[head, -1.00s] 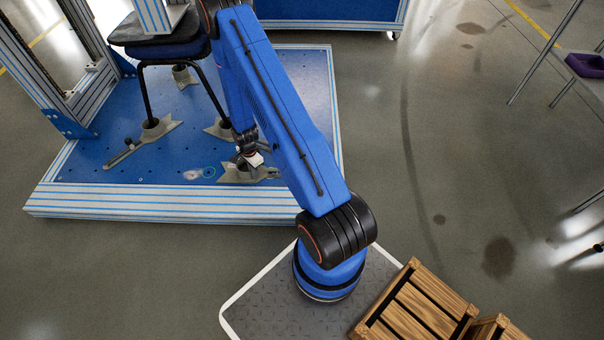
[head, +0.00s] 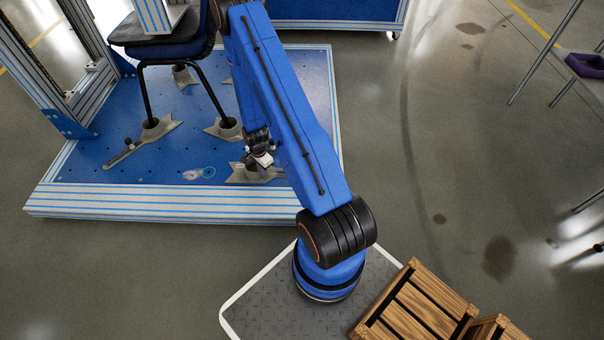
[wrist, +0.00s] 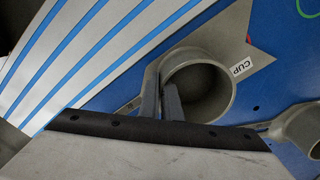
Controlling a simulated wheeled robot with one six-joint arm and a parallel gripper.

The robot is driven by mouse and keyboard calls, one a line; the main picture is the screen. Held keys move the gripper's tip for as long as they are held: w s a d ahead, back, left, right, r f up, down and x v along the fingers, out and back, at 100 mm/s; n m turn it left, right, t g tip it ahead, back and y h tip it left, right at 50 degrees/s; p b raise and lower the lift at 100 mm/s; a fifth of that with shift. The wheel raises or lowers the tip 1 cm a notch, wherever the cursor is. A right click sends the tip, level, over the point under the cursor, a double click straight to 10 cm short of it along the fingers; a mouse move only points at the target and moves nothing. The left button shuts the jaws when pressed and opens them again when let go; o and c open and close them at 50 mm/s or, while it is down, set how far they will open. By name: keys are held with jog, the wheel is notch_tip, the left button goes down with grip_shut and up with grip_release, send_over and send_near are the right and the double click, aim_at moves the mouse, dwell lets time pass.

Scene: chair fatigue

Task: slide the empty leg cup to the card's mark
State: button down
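The empty leg cup (head: 240,174) is a grey round cup on a pointed plate, near the front right of the blue platform. In the wrist view the cup (wrist: 222,85) is open and empty, beside a white "CUP" label (wrist: 241,67). My gripper (wrist: 161,88) has one finger inside the cup and one outside, closed on its near wall. In the head view my gripper (head: 262,160) is at the cup, partly covered by my arm.
A chair (head: 170,45) stands on the platform, with legs in other grey cups (head: 155,128). A striped metal edge (head: 150,205) borders the platform. A second round grey socket (wrist: 305,128) is close to the cup. Wooden crates (head: 420,305) are at lower right.

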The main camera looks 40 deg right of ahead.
jog(key=shift+s+d, duration=1.9)
jog(key=c, duration=2)
grip_release()
jog(key=shift+r, duration=3)
